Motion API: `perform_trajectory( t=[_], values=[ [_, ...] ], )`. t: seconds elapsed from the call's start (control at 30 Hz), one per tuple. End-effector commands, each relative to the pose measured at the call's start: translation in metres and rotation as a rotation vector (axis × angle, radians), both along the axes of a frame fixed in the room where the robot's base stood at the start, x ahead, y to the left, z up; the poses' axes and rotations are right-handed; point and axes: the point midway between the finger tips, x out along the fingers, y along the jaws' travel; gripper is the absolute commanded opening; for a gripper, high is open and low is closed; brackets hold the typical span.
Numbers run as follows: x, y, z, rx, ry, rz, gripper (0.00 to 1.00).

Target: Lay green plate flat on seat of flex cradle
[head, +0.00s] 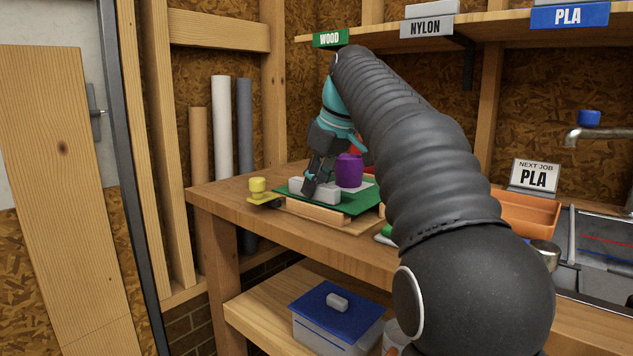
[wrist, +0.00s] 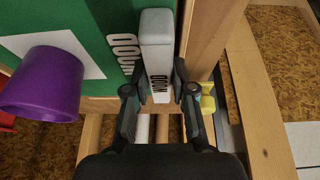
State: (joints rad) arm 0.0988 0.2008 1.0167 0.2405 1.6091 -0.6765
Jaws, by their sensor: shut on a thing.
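The green plate (head: 335,203) is above the wooden flex cradle (head: 318,211) on the bench and looks about level. I cannot tell whether it touches the seat. The plate carries a pale grey handle bar (wrist: 156,40), marked WOOD, and a white patch (wrist: 70,45). A purple cup-shaped piece (head: 349,171) stands over the patch; it also shows in the wrist view (wrist: 42,84). My gripper (wrist: 160,92) is shut on the handle bar, one finger on each side. My arm and the gripper hide part of the plate and cradle.
A yellow knob (head: 258,187) sits left of the cradle near the bench edge. An orange tray (head: 525,216) and a NEXT JOB PLA sign (head: 535,174) stand to the right. A shelf with WOOD, NYLON and PLA labels (head: 568,16) hangs above.

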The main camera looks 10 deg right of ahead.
Motion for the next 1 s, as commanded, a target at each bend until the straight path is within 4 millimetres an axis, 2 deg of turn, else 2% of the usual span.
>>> perform_trajectory(
  t=[0.47, 0.5, 0.6, 1.0],
  values=[
    [0.0002, -0.0001, -0.0034, 0.000, -0.001, 0.000, 0.00],
    [0.0002, -0.0001, -0.0034, 0.000, -0.001, 0.000, 0.27],
    [0.0001, -0.0001, -0.0035, 0.000, -0.001, 0.000, 0.52],
    [-0.0010, -0.0012, 0.0002, 0.000, 0.000, 0.000, 0.54]
  ],
)
